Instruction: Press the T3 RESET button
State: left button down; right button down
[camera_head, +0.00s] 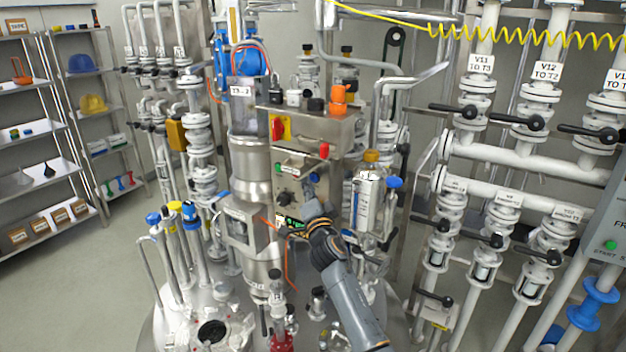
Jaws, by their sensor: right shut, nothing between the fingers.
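A steel control box (305,130) stands on the column in the middle of the head view. It has a red and yellow switch (278,128), a red button (324,150), a small green button (278,168), a blue button (314,177) and a black knob (285,198). The labels are too small to read, so I cannot tell which button is T3 RESET. My right gripper (284,224) is shut and empty, in front of the box's lower part, below the knob and the blue button. I cannot tell whether it touches the box. My left gripper is not in view.
Glass and steel vessel parts (250,170) stand left of the box. A bottle with an orange cap (371,190) stands to its right. White pipes with black valve handles (530,123) fill the right side. Shelves (40,110) stand at the far left, with clear floor before them.

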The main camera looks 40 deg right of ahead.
jog(key=shift+w+d, duration=0.15)
jog(key=shift+d, duration=0.2)
jog(key=shift+w+d, duration=0.15)
jog(key=shift+d, duration=0.2)
dwell(0.7)
jog(key=shift+a, duration=0.1)
jog(key=shift+s+a, duration=0.35)
jog(key=shift+a, duration=0.25)
jog(key=a, duration=0.1)
jog(key=s+a, duration=0.1)
jog(key=a, duration=0.1)
jog(key=s+a, duration=0.1)
jog(key=shift+a, duration=0.3)
dwell(0.8)
